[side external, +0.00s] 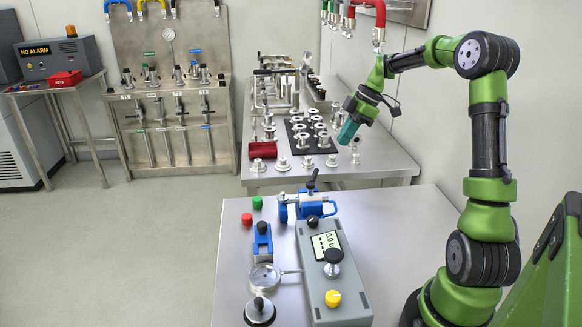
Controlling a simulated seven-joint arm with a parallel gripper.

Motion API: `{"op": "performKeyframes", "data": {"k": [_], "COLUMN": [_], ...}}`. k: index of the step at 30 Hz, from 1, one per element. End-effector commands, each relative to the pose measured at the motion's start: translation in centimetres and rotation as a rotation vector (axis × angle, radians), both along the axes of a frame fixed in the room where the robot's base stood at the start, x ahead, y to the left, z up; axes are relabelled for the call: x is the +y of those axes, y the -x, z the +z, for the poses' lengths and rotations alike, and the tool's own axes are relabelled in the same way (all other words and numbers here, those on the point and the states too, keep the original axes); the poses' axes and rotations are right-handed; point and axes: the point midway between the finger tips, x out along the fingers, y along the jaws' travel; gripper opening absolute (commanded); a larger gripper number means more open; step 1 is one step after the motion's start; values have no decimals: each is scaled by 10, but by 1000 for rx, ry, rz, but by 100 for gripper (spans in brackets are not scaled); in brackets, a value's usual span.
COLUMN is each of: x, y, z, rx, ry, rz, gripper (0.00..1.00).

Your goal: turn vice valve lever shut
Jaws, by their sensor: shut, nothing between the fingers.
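The blue vice (287,210) sits at the far edge of the near table. A lever with a black handle (312,180) rises from it, tilted slightly to the right. The lever is small in this view, so I cannot tell its exact setting. My gripper (347,135) hangs above and to the right of the lever, apart from it. Its teal fingers point down and to the left, and they are shut and empty.
Red (247,218) and green (257,202) buttons, a blue clamp (263,243) and a round gauge (264,277) lie left. Metal fittings crowd the far table (370,165).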

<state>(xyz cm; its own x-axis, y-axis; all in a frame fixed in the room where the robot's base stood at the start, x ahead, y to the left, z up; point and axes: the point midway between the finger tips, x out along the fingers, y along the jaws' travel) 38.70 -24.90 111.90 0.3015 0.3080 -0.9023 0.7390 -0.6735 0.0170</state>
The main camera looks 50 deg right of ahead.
Motion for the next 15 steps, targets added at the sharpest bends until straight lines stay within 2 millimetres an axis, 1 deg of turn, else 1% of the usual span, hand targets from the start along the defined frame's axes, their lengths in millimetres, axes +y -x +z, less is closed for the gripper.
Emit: {"op": "performKeyframes", "data": {"k": [1,3,6,10,12,15], "x": [10,21,28,24,23,24], "y": [1,9,24,35,36,33], "z": [10,19,25,21,17,11], "rx": [5,34,80,119,131,135], "ry": [31,68,94,85,75,70], "rz": [5,-57,-219,-385,-427,-442], "gripper": [0,0,0,0,0,0]}}
